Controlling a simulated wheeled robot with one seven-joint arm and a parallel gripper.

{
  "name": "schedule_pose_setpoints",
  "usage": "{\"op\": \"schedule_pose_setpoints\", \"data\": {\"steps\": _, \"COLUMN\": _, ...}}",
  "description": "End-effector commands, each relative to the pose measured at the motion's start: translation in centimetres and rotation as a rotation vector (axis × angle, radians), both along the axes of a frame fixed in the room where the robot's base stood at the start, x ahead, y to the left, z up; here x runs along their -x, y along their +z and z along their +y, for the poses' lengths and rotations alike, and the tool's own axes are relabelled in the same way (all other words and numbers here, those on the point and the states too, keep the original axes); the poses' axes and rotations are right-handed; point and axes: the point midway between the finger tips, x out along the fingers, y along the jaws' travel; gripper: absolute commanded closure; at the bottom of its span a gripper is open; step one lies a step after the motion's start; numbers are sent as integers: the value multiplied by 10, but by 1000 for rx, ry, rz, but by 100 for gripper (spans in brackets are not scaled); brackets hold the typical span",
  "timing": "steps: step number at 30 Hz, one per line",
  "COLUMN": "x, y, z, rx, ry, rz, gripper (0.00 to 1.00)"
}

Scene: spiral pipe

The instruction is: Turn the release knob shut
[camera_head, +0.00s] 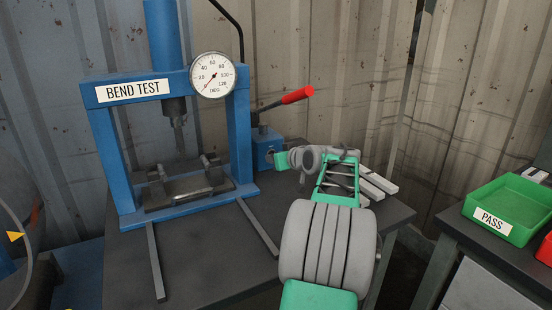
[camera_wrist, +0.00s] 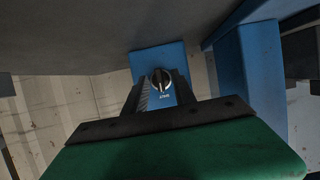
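The release knob (camera_wrist: 160,80) is a small round dark knob with a pale bar across it, on the face of a blue pump block (camera_wrist: 150,57). A small white label, too small to read surely, sits by the knob. My gripper (camera_wrist: 160,88) points at the knob, with one dark finger on each side and gaps showing between fingers and knob. It looks open; whether the fingertips reach past the knob's face I cannot tell. In the head view my gripper (camera_head: 275,158) is close against the right side of the blue pump block (camera_head: 264,142), and hides the knob.
A blue bend-test press (camera_head: 245,135) with a round dial gauge (camera_head: 212,75) stands left of the pump. A red-handled lever (camera_head: 297,95) rises above the pump. Grey bars (camera_head: 378,182) lie behind my arm. A green PASS tray (camera_head: 508,205) stands on the right table.

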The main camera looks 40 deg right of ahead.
Motion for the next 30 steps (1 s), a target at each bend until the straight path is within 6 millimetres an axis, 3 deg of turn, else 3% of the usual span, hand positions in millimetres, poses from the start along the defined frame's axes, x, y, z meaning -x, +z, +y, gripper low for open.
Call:
{"op": "schedule_pose_setpoints", "data": {"steps": 13, "x": 64, "y": 29, "z": 20, "rx": 2, "ry": -4, "rz": -1, "gripper": 68}}
{"op": "schedule_pose_setpoints", "data": {"steps": 30, "x": 68, "y": 30, "z": 20, "rx": 1, "ry": -4, "rz": -1, "gripper": 68}}
